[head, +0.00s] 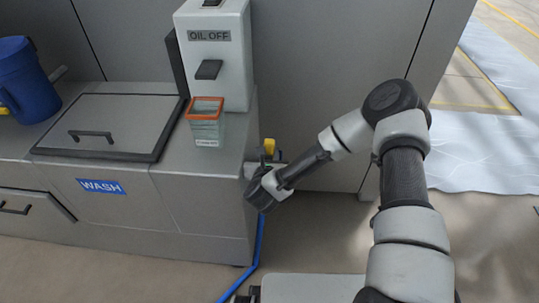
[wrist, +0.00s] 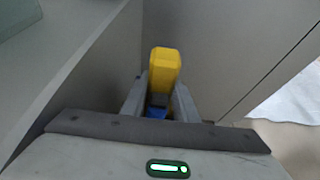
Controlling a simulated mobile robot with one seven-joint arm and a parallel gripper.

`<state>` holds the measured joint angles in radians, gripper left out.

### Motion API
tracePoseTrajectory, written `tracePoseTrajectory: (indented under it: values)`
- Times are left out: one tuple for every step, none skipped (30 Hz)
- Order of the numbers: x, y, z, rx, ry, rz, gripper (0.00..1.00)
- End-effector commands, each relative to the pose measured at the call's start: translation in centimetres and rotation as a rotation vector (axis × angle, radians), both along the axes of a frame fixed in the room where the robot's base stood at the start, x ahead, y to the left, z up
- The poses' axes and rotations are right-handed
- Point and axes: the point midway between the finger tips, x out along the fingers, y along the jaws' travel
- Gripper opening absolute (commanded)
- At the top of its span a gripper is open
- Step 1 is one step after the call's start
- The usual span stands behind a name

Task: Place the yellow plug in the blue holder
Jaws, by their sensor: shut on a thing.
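The yellow plug (wrist: 164,68) stands between the two fingers of my gripper (wrist: 160,88) in the wrist view. My gripper is shut on it. In the head view the plug's yellow top (head: 269,146) shows above my gripper (head: 268,160), beside the right end of the grey counter. A small blue part (wrist: 157,112) shows below the plug between the fingers. I cannot tell whether it belongs to the plug, the blue hose or the holder. No blue holder can be made out for certain.
A blue hose (head: 258,243) runs down the counter's right side to the floor. The grey counter (head: 200,190) carries an orange-rimmed glass container (head: 206,125), a lidded hatch (head: 110,118), an "OIL OFF" switch box (head: 222,80) and a blue vessel (head: 32,85). A grey wall (head: 330,60) stands behind.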

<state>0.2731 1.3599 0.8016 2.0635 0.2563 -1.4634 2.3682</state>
Motion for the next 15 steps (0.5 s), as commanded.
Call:
tracePoseTrajectory:
  values:
    - [0.09, 0.02, 0.08, 0.0, -0.004, 0.0, 0.0]
    - [0.1, 0.02, 0.14, 0.0, -0.005, 0.0, 0.0]
    - [0.1, 0.01, 0.17, 0.0, -0.005, 0.0, 0.0]
    - [0.1, 0.01, 0.17, 0.001, -0.005, 0.0, 0.0]
    - [0.1, 0.0, 0.17, 0.001, -0.004, 0.0, 0.0]
    - [0.1, 0.0, 0.14, 0.001, -0.004, 0.0, 0.0]
    - [0.1, -0.01, 0.07, 0.001, -0.004, 0.0, 0.0]
    - [0.09, -0.01, -0.06, 0.001, -0.004, 0.0, 0.0]
    - [0.09, -0.01, -0.24, 0.001, -0.004, 0.0, 0.0]
    - [0.1, -0.01, -0.34, 0.001, -0.004, 0.0, 0.0]
    - [0.06, -0.02, -0.37, 0.001, -0.002, 0.0, 0.28]
    - [0.06, -0.02, -0.24, 0.001, -0.002, 0.0, 0.35]
    - [0.06, -0.03, -0.24, 0.0, -0.002, -0.001, 0.4]
    - [0.06, -0.03, -0.25, 0.0, -0.002, -0.001, 0.45]
    - [0.06, -0.03, -0.25, 0.0, -0.002, -0.001, 0.45]
